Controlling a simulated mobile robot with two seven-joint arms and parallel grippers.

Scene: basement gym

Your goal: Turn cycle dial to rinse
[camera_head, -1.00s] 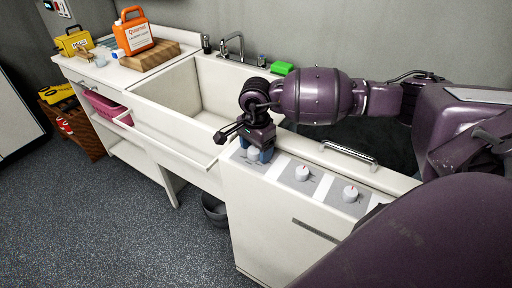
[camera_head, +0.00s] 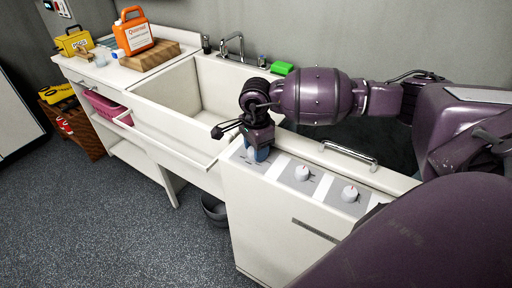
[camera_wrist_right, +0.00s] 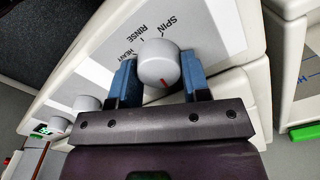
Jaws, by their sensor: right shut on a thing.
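The cycle dial (camera_wrist_right: 158,62) is a round white-grey knob on a grey label plate in the right wrist view. The words SPIN, RINSE and HEAVY are printed around its far side. Its red mark points toward my gripper's palm, away from SPIN and RINSE. My right gripper (camera_wrist_right: 158,82) is shut on this dial, with one blue finger on each side. In the head view my right gripper (camera_head: 257,154) points down at the leftmost knob of the white machine (camera_head: 265,220) and mostly hides that knob. My left gripper is not in view.
Two more white knobs, the middle one (camera_head: 302,172) and the right one (camera_head: 349,193), stand on the same panel. A metal handle (camera_head: 348,153) lies behind them. A white sink (camera_head: 165,95) is to the left. An orange jug (camera_head: 134,35) stands on a wooden board.

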